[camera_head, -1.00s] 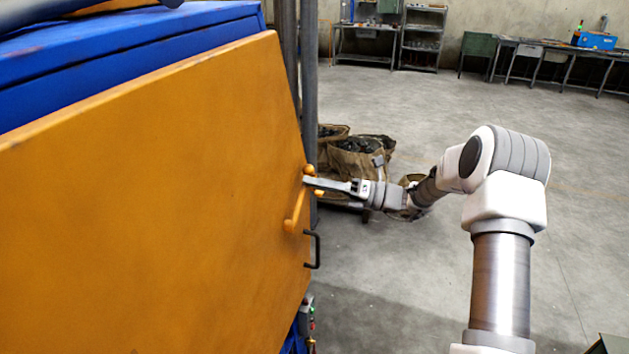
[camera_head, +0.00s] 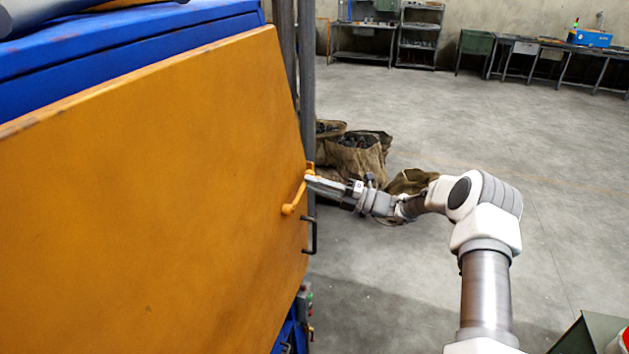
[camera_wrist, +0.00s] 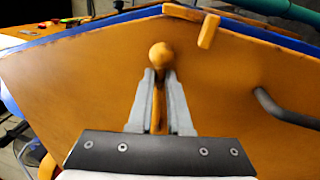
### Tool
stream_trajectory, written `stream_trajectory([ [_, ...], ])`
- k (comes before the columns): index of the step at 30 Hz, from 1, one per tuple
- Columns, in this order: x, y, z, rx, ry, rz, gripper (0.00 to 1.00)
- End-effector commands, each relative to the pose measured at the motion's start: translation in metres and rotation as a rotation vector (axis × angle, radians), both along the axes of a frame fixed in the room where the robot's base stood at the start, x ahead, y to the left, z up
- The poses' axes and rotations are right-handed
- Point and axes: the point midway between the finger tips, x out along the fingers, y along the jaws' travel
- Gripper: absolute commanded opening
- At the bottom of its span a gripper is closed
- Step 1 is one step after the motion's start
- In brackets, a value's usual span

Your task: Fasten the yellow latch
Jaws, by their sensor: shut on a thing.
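The yellow latch (camera_head: 290,208) is a bar with a round knob, mounted near the right edge of the large orange panel (camera_head: 150,190). In the head view it slants down and left from the panel edge. My gripper (camera_head: 310,179) reaches it from the right. In the wrist view my gripper (camera_wrist: 160,85) is shut on the latch, with one finger on each side of its bar. The latch's knob (camera_wrist: 161,55) shows just beyond the fingertips. The fingers partly hide the latch in the head view.
A black handle (camera_head: 312,236) sticks out of the panel below the latch. A yellow block (camera_wrist: 208,30) sits near the panel edge. A dark post (camera_head: 307,90) stands behind the panel. Sacks (camera_head: 355,155) stand on the floor beyond; open floor lies to the right.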

Motion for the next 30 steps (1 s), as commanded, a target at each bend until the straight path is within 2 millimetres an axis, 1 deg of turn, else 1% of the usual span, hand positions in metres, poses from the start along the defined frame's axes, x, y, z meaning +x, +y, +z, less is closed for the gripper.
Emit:
stream_trajectory([
  [3, 0.0, 0.0, -0.007, 0.017, 0.049, -0.001, 0.0],
  [9, 0.0, 0.0, -0.012, 0.034, 0.099, 0.0, 0.0],
  [24, -0.001, 0.0, -0.015, 0.039, 0.116, 0.0, 0.0],
  [25, -0.001, 0.0, -0.015, 0.039, 0.116, 0.0, 0.21],
  [29, 0.0, 0.0, -0.015, 0.038, 0.115, 0.0, 0.44],
  [30, 0.0, 0.0, -0.015, 0.039, 0.115, 0.001, 0.47],
])
